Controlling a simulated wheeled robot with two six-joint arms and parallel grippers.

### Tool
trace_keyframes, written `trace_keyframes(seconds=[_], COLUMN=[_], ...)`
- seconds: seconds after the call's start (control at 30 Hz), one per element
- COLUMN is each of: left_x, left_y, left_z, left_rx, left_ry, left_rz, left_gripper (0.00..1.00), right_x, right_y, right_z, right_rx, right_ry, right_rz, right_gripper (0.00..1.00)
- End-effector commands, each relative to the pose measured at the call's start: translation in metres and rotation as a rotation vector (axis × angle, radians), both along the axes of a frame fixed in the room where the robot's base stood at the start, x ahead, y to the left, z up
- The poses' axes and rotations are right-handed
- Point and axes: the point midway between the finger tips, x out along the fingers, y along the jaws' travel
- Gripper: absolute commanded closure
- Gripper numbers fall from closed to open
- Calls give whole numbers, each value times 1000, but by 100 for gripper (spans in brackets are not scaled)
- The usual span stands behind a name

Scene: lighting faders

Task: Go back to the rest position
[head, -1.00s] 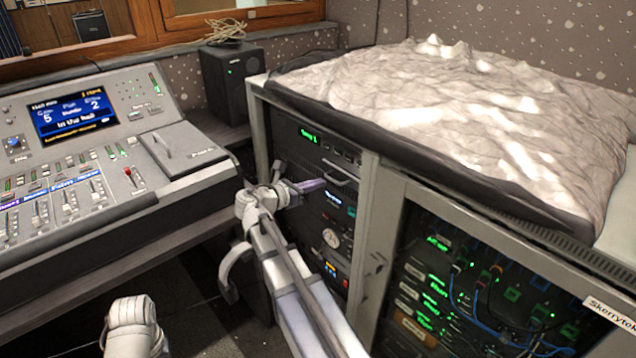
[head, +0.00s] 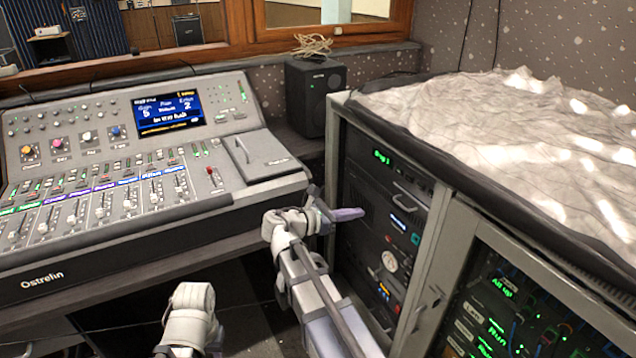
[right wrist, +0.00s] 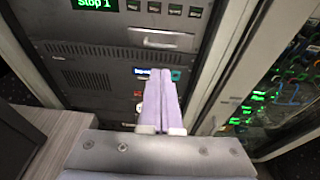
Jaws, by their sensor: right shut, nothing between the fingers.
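My right gripper (head: 348,214) is in front of the equipment rack in the head view, with its purple-grey fingers pointing right toward the rack's front panels. In the right wrist view its fingers (right wrist: 160,105) lie together, shut, with nothing between them. They appear in front of the rack's panels; whether they touch anything I cannot tell, but no held object shows. My left arm shows only as a white link at the bottom of the head view; its gripper is out of view.
The lighting desk (head: 45,282) with several faders and a screen (head: 168,113) stands at the left. The equipment rack (head: 340,165) and a glass-doored cabinet (head: 470,215) stand at the right, a crumpled pale cover (head: 500,130) on top. A black speaker (head: 313,95) stands behind.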

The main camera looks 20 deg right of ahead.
Motion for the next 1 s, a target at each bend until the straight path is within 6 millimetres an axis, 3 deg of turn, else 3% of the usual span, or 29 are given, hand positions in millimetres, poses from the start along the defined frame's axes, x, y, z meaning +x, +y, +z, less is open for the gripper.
trace_keyframes(seconds=[0.17, 0.27, 0.47, 0.7, 0.9, 1.0], left_x=[0, 0, 0, 0, 0, 0], left_y=[0, 0, 0, 0, 0, 0], left_z=[6, 27, 97, 171, 209, 218], left_rx=[0, 0, 0, 0, 0, 0], left_ry=[0, 0, 0, 0, 0, 0], left_rz=[0, 0, 0, 1, 1, 1], left_gripper=[58, 58, 58, 58, 58, 58], right_x=[-2, -8, -39, -96, -139, -153], right_y=[3, 19, 95, 210, 282, 302], right_z=[2, 7, 11, 24, 43, 48], right_rx=[19, 106, 485, 905, 1068, 1096], right_ry=[-18, -106, -436, -718, -794, -803], right_rz=[-1, -14, -163, -563, -900, -1004], right_gripper=[100, 100, 100, 100, 100, 100])
